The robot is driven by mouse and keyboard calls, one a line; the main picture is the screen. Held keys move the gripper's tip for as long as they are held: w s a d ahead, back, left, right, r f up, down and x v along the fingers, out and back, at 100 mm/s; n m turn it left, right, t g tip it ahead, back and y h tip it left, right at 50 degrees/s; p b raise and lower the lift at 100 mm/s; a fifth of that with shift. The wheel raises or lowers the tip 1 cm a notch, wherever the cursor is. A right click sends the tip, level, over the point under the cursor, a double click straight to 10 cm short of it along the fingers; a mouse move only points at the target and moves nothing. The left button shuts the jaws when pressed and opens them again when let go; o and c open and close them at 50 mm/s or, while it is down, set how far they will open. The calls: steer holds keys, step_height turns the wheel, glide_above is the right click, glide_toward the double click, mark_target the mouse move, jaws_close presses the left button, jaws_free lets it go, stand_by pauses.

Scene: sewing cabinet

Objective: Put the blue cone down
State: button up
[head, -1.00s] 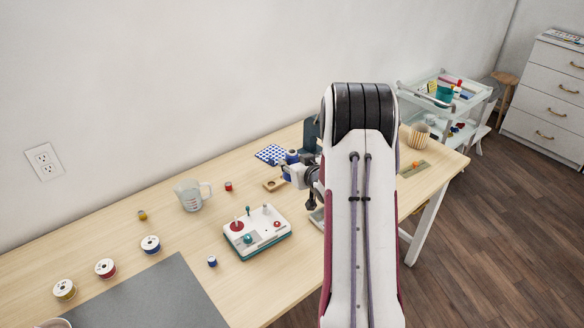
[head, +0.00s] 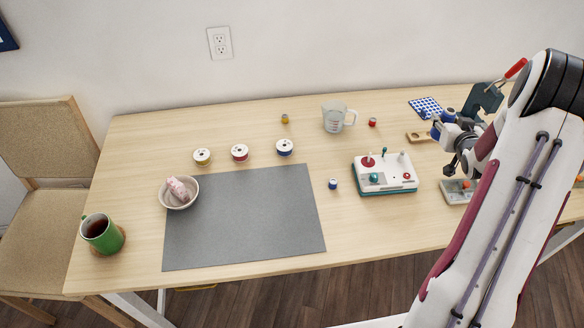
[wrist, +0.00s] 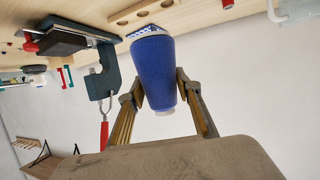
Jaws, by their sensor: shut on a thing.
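My gripper (wrist: 160,84) is shut on the blue cone (wrist: 154,62), with one finger on each side in the wrist view. The cone is deep blue with a pale narrow end. Its wide end points up in that picture, toward the table. In the head view my gripper (head: 455,138) is at the right part of the table, near the wooden holder (head: 415,137). The arm partly hides that area, and the cone is hard to make out there. I cannot tell from these frames whether the cone touches the table.
A blue-and-white checked pad (head: 424,107) lies behind the gripper. A dark clamp-like tool with a red handle (head: 486,98) stands close by, also in the wrist view (wrist: 103,80). The white control box (head: 386,173) and measuring jug (head: 337,117) stand left.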

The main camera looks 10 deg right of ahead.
steer(key=w+a+n+y, duration=0.3)
steer(key=w+a, duration=0.1)
steer(key=a, duration=1)
steer(key=w+a+n+y, duration=0.3)
steer(key=a+y, duration=0.1)
steer(key=a, duration=1)
steer(key=s+a+n+g+y, duration=0.2)
steer(key=s+a+n+y, duration=0.1)
steer(key=a, duration=0.8)
steer(key=s+a+n+g+y, duration=0.2)
steer(key=s+a+n+y, duration=0.2)
steer(key=a, duration=0.8)
steer(key=shift+s+a+r, duration=0.3)
steer(key=shift+s, duration=0.8)
steer(key=shift+f, duration=2.95)
steer(key=shift+f, duration=2.1)
